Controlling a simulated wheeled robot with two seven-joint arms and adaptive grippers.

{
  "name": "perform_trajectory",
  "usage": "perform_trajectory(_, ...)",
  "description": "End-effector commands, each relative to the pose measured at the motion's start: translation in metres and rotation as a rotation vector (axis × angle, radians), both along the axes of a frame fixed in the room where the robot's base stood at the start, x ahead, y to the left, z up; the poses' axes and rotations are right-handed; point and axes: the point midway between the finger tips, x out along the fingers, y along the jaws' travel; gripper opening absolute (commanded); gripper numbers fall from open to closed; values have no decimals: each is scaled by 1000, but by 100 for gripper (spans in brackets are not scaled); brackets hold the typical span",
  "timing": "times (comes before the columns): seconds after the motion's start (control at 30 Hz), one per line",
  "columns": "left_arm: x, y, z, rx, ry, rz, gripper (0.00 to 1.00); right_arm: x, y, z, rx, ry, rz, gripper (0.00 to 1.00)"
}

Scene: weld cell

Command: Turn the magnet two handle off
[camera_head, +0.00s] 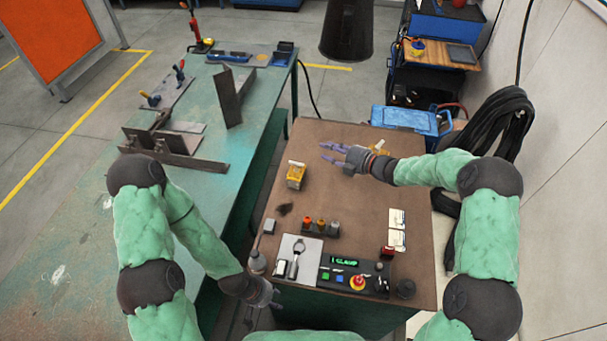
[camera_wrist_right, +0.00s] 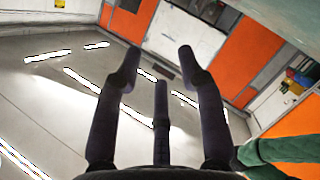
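One yellow magnet block (camera_head: 296,177) with a light top stands on the brown table, left of my right gripper. Another yellow part (camera_head: 379,148) shows just behind my right wrist, mostly hidden by it. I cannot tell which of them is magnet two, nor how its handle is set. My right gripper (camera_head: 332,152) is above the table's far half, pointing left. Its fingers are spread with nothing between them, as the right wrist view (camera_wrist_right: 160,66) also shows. My left gripper (camera_head: 272,300) is low at the table's front left corner; its fingers are too small to judge.
A control panel (camera_head: 353,273) with a lit display and red button sits at the table's front. Several small knobs (camera_head: 320,225) stand behind it. A green bench (camera_head: 215,110) with steel plates is at left. A blue box (camera_head: 405,119) stands beyond the table.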

Motion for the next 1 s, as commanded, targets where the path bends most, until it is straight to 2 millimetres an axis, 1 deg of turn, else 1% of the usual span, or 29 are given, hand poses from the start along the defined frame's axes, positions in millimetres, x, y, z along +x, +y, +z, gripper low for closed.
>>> perform_trajectory(0.03,0,0,-23,0,0,0,40,0,0,-24,0,1,0,40)
perform_trajectory(0.1,0,0,-39,0,1,0,40,0,0,-40,0,1,0,40)
perform_trajectory(0.4,0,0,-102,0,0,0,40,0,0,-102,0,1,0,40)
perform_trajectory(0.5,0,0,-117,0,0,0,40,0,0,-118,0,1,0,40)
perform_trajectory(0.63,0,0,-130,0,0,0,40,0,0,-130,1,1,0,40)
perform_trajectory(0.83,0,0,-136,0,0,0,40,1,2,-136,0,0,0,40)
perform_trajectory(1.0,0,0,-139,0,0,0,40,11,15,-139,0,-1,2,40)
